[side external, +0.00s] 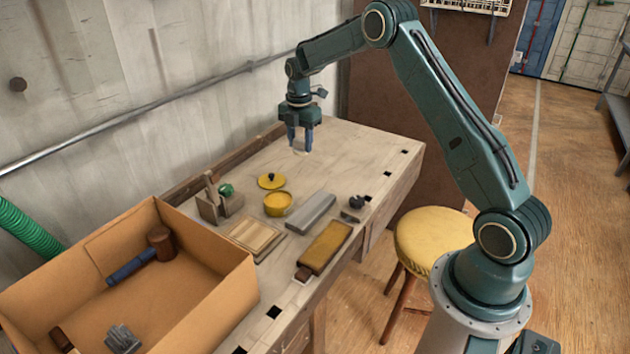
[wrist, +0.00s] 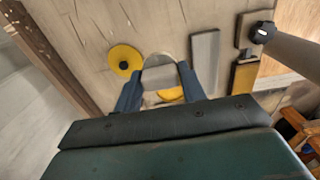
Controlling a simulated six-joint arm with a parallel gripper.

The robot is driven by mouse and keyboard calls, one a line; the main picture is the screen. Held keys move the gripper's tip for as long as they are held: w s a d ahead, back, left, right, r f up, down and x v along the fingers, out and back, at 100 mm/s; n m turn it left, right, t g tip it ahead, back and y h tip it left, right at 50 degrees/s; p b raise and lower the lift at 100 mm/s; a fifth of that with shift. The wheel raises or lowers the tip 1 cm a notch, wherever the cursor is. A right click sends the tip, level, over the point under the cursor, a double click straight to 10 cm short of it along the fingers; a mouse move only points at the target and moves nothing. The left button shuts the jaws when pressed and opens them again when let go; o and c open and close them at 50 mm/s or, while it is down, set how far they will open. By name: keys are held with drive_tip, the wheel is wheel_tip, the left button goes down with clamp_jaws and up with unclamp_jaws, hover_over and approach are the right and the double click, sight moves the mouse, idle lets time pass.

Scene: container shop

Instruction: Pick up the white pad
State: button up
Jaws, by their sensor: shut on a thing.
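The white pad (wrist: 160,72) is a small pale piece with a rounded far edge, and it lies between my fingertips in the wrist view. My gripper (side external: 300,149) points down near the far end of the workbench. In the wrist view my gripper (wrist: 160,79) has a finger on each side of the pad and is shut on it. In the side view only a pale sliver of the pad (side external: 301,152) shows at the fingertips, at or just above the bench top; I cannot tell which.
A yellow lid (side external: 271,181), a yellow tin (side external: 278,204), a grey block (side external: 311,213) and a yellow-faced block (side external: 326,247) lie nearer on the bench (side external: 352,150). A cardboard box (side external: 200,315) with a mallet stands at the near end. The wall runs behind.

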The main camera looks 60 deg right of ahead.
sight(300, 140)
wheel_tip(300, 140, up, 8)
drive_tip(key=shift+f, duration=0.25)
idle(0.5)
drive_tip(key=shift+o, duration=1.4)
drive_tip(key=shift+c, duration=0.6)
drive_tip(key=shift+s+f, duration=0.1)
